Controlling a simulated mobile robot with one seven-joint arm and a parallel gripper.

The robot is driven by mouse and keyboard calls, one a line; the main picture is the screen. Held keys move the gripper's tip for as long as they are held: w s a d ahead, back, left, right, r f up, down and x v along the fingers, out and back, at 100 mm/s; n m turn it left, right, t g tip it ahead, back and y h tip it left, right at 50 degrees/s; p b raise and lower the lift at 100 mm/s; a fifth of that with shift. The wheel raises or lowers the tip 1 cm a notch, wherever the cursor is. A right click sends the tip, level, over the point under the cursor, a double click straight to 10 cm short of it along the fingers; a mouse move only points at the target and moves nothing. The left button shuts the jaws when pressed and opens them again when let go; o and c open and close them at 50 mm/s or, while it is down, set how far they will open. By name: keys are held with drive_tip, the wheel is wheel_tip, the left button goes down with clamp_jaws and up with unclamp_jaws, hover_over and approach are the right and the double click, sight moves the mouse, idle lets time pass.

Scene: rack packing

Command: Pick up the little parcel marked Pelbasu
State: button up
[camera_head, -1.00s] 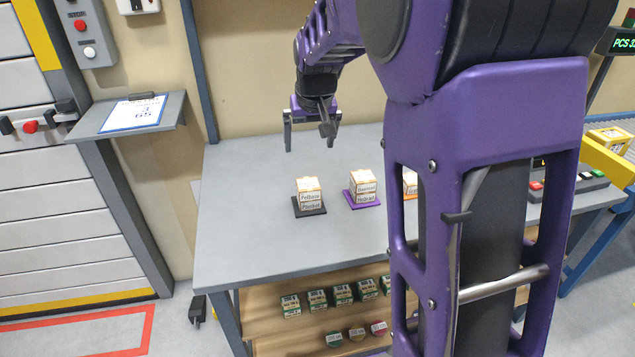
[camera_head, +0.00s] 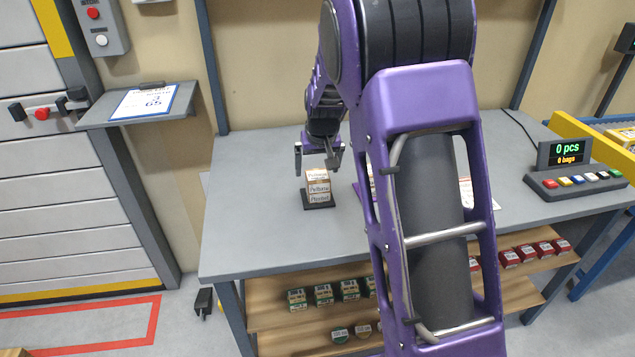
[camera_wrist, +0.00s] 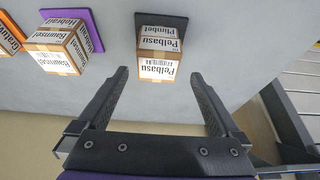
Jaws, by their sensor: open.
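The little parcel marked Pelbasu (camera_head: 318,187) is a small brown carton with white labels. It sits on top of another carton marked Plimbet (camera_head: 319,197), on a dark square pad (camera_head: 328,205) on the grey table. My gripper (camera_head: 319,165) is open and empty, with its fingers just above the stack in the head view. In the wrist view the Pelbasu parcel (camera_wrist: 156,70) lies ahead, in line with the gap between my gripper's fingertips (camera_wrist: 158,76). The fingers do not visibly touch it.
To the side, in the wrist view, another two-carton stack (camera_wrist: 58,50) stands on a purple pad (camera_wrist: 88,22), with an orange pad (camera_wrist: 9,24) beyond. The grey table (camera_head: 250,230) is clear left of the Pelbasu stack. A counter with coloured buttons (camera_head: 570,180) stands at the right.

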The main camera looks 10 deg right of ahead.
sight(317, 175)
drive_tip(key=x, duration=0.4)
drive_tip(key=shift+d+f+b, duration=0.2)
drive_tip(key=shift+f+b, duration=0.05)
drive_tip(key=shift+b, duration=0.05)
drive_tip(key=shift+c, duration=0.3)
drive_tip(key=shift+r, duration=0.1)
drive_tip(key=c, duration=1.3)
